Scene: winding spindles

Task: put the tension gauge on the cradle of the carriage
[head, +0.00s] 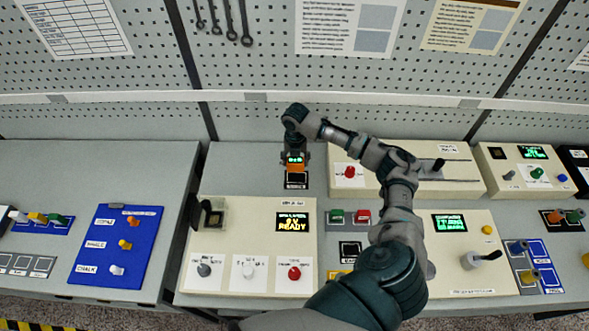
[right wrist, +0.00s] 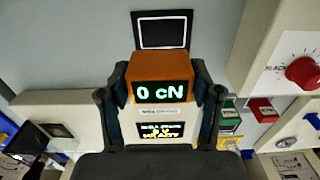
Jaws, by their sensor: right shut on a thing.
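The tension gauge (right wrist: 160,82) is a small orange box with a dark display reading "0 cN" in green. It also shows small in the head view (head: 296,167), at the back of the bench. My right gripper (right wrist: 160,100) is shut on it, one finger on each side; it is seen from above in the head view (head: 295,150). A dark pad with a white outline (right wrist: 165,30) lies just beyond the gauge in the wrist view. Whether the gauge touches the bench is unclear. I cannot clearly identify the carriage or its cradle. My left gripper is not in view.
A cream panel (head: 253,240) with a "READY" display and knobs stands in front of the gauge. Another panel (head: 400,182) with a red knob stands close to its right. A blue board (head: 115,250) lies left. Bare bench shows left of the gauge.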

